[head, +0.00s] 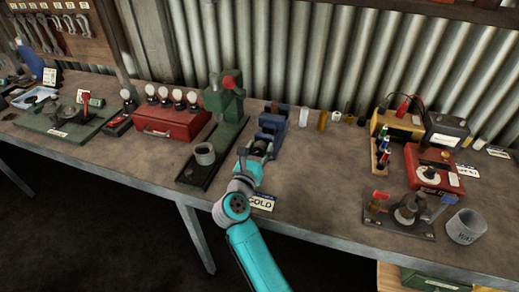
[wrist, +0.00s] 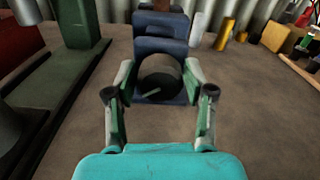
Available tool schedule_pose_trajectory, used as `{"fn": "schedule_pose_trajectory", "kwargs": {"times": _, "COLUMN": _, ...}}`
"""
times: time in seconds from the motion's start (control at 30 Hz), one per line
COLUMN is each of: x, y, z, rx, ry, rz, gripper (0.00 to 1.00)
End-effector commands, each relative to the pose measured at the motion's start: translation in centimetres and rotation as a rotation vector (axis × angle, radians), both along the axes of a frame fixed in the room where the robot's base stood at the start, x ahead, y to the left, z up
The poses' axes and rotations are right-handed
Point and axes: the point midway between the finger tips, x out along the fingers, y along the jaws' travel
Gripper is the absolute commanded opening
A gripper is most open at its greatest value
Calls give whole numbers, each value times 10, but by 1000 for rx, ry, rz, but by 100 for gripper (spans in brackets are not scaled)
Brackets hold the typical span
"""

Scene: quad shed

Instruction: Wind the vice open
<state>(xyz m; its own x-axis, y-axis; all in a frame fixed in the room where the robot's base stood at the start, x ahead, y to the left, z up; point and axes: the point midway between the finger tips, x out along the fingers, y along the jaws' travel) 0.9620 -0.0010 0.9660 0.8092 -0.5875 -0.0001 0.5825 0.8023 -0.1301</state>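The vice (head: 272,128) is blue and stands on the bench at the middle, near the wall. It also shows in the wrist view (wrist: 160,45), top centre, with its jaws towards the wall. A dark round knob (wrist: 160,76) with a pale line on its face is on the vice's near side. My gripper (head: 258,152) is at this near end of the vice. In the wrist view my gripper (wrist: 160,72) has one finger on each side of the knob, both close against its sides, and looks shut on it. The opening between the jaws is largely hidden.
A green press (head: 226,105) with a dark base and a grey cup (head: 204,154) stands just left of the vice. A card reading COLD (head: 262,202) lies right of my arm. Small cylinders (head: 322,121) stand right of the vice.

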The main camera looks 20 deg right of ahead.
Motion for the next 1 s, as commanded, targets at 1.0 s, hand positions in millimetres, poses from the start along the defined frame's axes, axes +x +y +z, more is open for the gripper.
{"fn": "schedule_pose_trajectory", "kwargs": {"times": 1.0, "x": 0, "y": 0, "z": 0, "rx": -357, "ry": 259, "rz": 0, "gripper": 10}}
